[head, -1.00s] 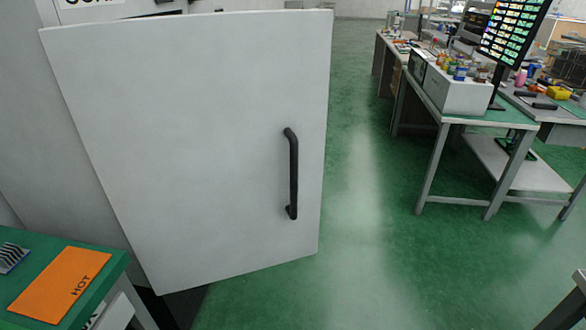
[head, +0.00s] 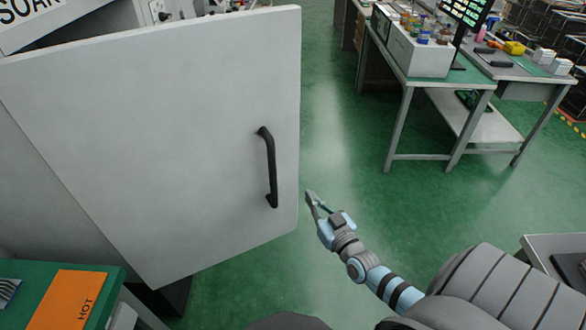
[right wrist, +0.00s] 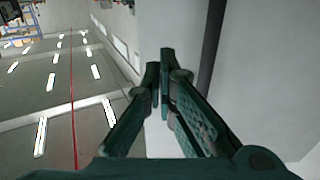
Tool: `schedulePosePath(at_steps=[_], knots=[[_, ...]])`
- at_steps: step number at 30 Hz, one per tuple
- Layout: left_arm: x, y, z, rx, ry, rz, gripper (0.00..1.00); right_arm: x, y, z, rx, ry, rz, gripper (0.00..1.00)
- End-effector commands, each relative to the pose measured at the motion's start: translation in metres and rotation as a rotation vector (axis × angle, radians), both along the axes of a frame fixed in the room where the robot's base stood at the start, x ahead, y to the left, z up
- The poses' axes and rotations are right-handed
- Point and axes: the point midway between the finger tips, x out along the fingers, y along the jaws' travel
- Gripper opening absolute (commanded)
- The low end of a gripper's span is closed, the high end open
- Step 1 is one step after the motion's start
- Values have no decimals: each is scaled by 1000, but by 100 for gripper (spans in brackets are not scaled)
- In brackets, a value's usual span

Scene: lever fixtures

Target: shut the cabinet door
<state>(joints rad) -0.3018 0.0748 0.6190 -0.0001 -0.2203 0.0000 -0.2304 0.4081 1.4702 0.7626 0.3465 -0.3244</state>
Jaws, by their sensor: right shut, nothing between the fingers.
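The cabinet door (head: 170,130) is a large light grey panel standing open at the left of the head view, with a black vertical bar handle (head: 268,168) near its right edge. My right gripper (head: 311,199) is shut and empty, just right of the door's free edge and a little below and right of the handle. In the right wrist view its fingers (right wrist: 160,62) meet in front of the pale door surface (right wrist: 255,80), with the dark handle (right wrist: 212,45) to their right. I cannot tell whether the fingers touch the door. My left gripper is not in view.
A green-topped bench (head: 65,270) with an orange HOT mat (head: 68,300) stands at the lower left, close to the door's lower edge. Workbenches (head: 425,75) with boxes and a monitor stand at the upper right. The green floor (head: 345,165) right of the door is clear.

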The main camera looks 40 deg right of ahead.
Motion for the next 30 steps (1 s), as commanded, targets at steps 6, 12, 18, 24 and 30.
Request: schedulePosePath(at_steps=[6, 12, 18, 24, 30], knots=[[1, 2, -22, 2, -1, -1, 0, 44, -8, -6, 1, -1, -2, 0], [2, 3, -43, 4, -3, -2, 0, 86, -15, -7, 0, 0, -2, 0], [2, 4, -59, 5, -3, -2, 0, 113, -19, -6, 0, 3, -2, 0], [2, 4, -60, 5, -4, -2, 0, 120, -20, -3, 1, 5, -2, 0], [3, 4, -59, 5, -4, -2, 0, 120, -20, -3, 1, 5, -2, 0]])
